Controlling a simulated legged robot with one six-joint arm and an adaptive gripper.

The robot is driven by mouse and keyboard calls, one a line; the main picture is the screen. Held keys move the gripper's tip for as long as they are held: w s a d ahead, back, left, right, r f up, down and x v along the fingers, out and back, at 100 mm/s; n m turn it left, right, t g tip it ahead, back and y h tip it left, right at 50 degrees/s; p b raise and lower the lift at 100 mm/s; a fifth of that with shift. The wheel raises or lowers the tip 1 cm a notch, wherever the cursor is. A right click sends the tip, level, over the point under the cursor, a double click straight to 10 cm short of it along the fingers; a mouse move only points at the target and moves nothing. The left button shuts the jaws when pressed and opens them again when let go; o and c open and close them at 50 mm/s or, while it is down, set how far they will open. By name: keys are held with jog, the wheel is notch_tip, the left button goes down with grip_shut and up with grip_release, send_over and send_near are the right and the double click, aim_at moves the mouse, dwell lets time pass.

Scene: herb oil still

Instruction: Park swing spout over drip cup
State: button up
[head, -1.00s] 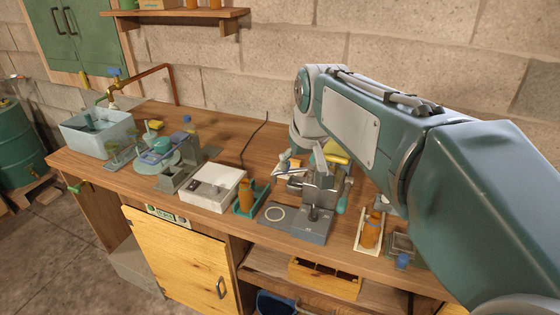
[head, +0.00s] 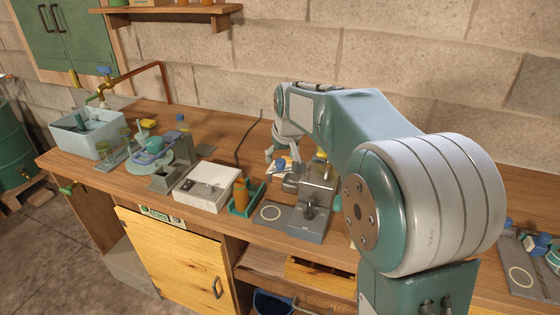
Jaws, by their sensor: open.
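A grey metal apparatus (head: 318,183), probably the still with the swing spout, stands on the bench at mid-picture. Its flat base plate (head: 290,222) carries a pale ring mark (head: 270,212) at the left and a dark upright fitting (head: 309,210) at the right. I cannot make out the spout's angle, and no drip cup can be told for certain. My gripper (head: 277,163) hangs from the wrist just behind and left of the apparatus, small in the picture. It appears open with nothing held. Whether it touches the apparatus is unclear.
Left of the plate are an amber bottle (head: 240,193) in a teal holder and a white box (head: 203,189). A pale blue basin (head: 87,133) stands at the far left. My arm hides much of the bench's right side. Another ringed plate (head: 522,280) is at far right.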

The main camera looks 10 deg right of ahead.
aim_at(289, 170)
jog(key=shift+x, duration=1.35)
grip_shut()
